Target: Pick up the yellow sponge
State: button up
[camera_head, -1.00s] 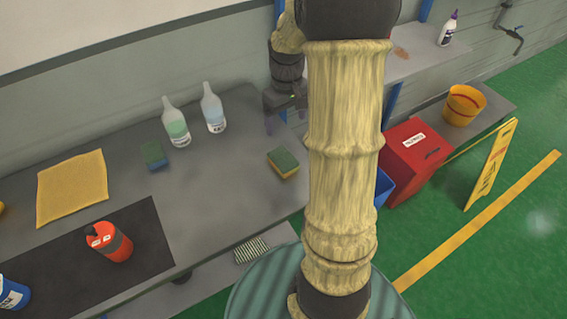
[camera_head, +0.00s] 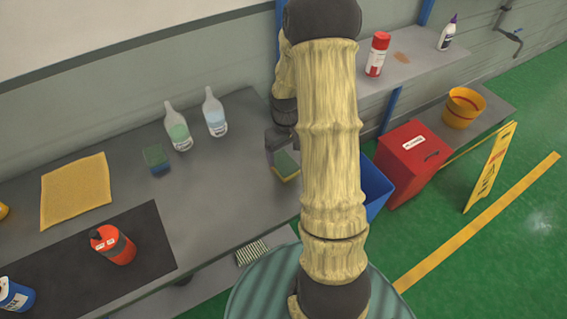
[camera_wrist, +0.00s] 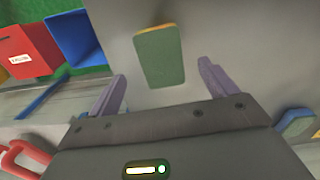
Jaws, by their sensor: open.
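The yellow sponge (camera_head: 287,174) has a green top and lies on the grey table, partly hidden by my gripper and arm in the head view. In the wrist view the sponge (camera_wrist: 160,58) shows its green face with a thin yellow edge, ahead of the gap between the fingers. My gripper (camera_wrist: 161,82) is open and empty, with one purple finger to each side. It also shows in the head view (camera_head: 283,150), close over the sponge. I cannot tell the exact height between them.
A second, green and blue sponge (camera_head: 156,159) lies to the left, near two spray-type bottles (camera_head: 179,130). A yellow cloth (camera_head: 76,190) and a red bottle (camera_head: 116,246) are further left. A red box (camera_head: 410,160) and a blue bin (camera_head: 375,188) stand right of the table.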

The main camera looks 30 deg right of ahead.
aim_at(284, 162)
jog(key=shift+f, duration=0.4)
jog(key=shift+s, duration=0.2)
jog(key=shift+f+p, duration=0.3)
jog(key=shift+f, duration=0.15)
jog(key=f, duration=0.1)
jog(key=w+f+p, duration=0.1)
jog(key=f, duration=0.1)
jog(key=shift+a, duration=0.1)
jog(key=shift+f, duration=0.65)
jog(key=c, duration=1.1)
